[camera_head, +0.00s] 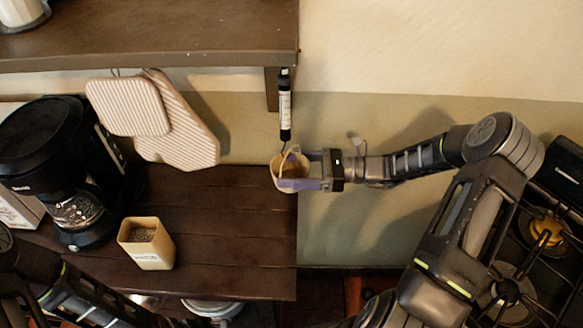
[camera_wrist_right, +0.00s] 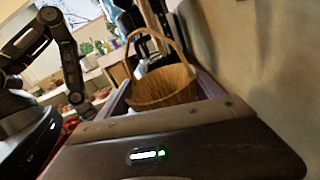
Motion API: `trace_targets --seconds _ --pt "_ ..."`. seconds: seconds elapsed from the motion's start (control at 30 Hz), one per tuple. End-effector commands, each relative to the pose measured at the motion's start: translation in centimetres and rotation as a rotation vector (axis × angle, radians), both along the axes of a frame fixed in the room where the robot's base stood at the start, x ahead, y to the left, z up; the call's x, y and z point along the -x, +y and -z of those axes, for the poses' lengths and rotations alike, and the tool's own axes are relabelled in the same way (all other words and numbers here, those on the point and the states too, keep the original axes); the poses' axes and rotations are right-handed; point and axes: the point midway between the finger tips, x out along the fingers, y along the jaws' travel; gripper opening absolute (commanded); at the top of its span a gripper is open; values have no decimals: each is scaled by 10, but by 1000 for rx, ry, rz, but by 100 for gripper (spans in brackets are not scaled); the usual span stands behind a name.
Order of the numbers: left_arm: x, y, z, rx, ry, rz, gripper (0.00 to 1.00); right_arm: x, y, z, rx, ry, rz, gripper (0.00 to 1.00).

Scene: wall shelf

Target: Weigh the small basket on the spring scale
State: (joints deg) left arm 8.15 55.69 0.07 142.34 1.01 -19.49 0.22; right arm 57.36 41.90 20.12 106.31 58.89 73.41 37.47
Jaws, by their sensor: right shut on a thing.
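The small basket (camera_head: 287,172) is a tan woven cup with a thin arched handle; it also shows in the right wrist view (camera_wrist_right: 165,86). My right gripper (camera_head: 304,171) is shut on the basket, with a finger on either side of its body. The spring scale (camera_head: 285,108) is a black tube with a white label, hanging upright below the shelf's right end. Its lower tip is just above the basket's handle. I cannot tell whether the hook and handle touch. My left arm shows at the lower left, but its gripper is out of view.
The wooden shelf (camera_head: 150,45) runs above. Two striped pads (camera_head: 180,135) hang under it. A coffee maker (camera_head: 60,165) and an open tan canister (camera_head: 147,243) stand on the dark counter (camera_head: 225,225). A gas stove (camera_head: 535,260) is at the right.

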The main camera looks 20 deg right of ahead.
Motion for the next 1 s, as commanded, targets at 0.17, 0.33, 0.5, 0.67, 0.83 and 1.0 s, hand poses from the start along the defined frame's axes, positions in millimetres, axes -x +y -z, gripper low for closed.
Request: trace_targets --seconds 0.17,0.33,0.5,0.67,0.83,1.0 --pt "0 0 1 0 0 0 36 0 0 1 -1 0 0 37" --pt "0 0 4 0 0 0 36 -1 3 6 -1 0 -1 37" --pt "0 0 7 0 0 0 36 -2 5 11 -1 0 -1 37" --pt "0 0 7 0 0 0 36 -2 5 12 -1 0 -1 37" --pt "0 0 7 0 0 0 36 -2 5 11 -1 0 0 37" --pt "0 0 9 0 0 0 36 -2 6 14 -1 0 -1 37"
